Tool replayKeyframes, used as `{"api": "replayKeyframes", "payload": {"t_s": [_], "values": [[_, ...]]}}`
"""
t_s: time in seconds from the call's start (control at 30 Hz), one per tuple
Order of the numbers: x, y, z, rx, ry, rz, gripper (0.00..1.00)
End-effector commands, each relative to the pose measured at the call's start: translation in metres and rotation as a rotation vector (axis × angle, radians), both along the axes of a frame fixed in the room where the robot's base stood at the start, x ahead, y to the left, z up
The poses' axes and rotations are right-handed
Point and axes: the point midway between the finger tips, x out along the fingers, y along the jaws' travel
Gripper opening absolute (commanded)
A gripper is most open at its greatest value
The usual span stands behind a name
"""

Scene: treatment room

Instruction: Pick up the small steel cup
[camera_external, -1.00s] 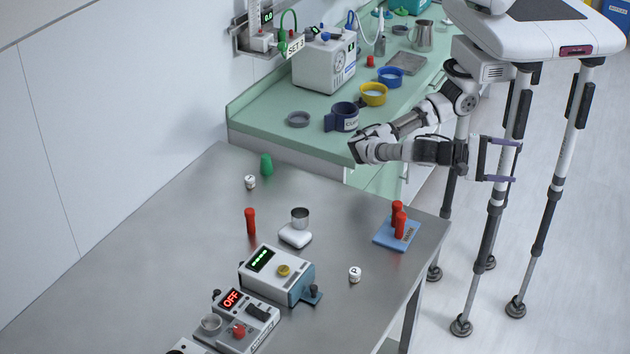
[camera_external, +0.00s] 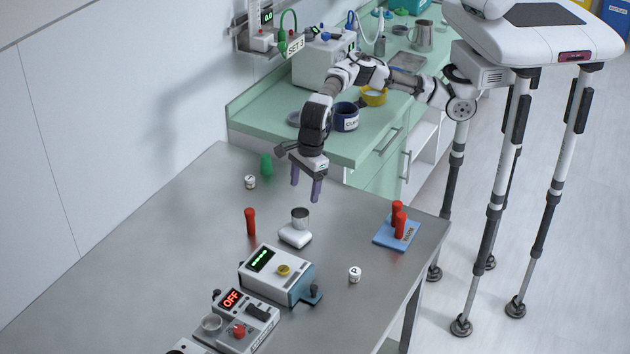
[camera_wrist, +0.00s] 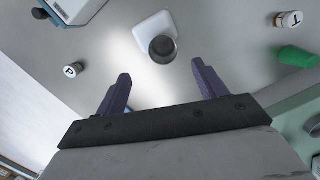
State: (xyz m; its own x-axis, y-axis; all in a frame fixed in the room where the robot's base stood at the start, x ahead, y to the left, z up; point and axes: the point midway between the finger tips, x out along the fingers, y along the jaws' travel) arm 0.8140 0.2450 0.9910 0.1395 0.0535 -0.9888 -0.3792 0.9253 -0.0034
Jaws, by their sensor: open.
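In the wrist view the cup (camera_wrist: 163,48) shows from above, at the edge of the white block (camera_wrist: 150,28), a little beyond and between the fingertips. My gripper (camera_external: 305,191) points down above the table, behind the cup and higher than it. Its two purple fingers are spread apart with nothing between them, as the wrist view also shows (camera_wrist: 161,72). The cup does not touch the fingers.
A red peg (camera_external: 250,222) stands left of the cup. A device with a green display (camera_external: 277,273) is in front. A blue mat (camera_external: 388,238) with red pegs is right.

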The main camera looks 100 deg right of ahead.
Motion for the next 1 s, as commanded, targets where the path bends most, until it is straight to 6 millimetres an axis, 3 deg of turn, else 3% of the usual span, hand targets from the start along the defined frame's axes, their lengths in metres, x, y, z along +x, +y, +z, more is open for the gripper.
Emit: {"api": "replayKeyframes", "payload": {"t_s": [0.2, 0.53, 0.8, 1.0], "values": [[0.005, 0.002, -0.038, 0.001, 0.002, 0.002, 0.71], [0.009, 0.001, -0.06, 0.003, 0.003, 0.003, 0.71], [0.014, -0.001, -0.098, 0.004, 0.003, 0.004, 0.71], [0.015, -0.001, -0.102, 0.004, 0.0, 0.004, 0.71]]}}
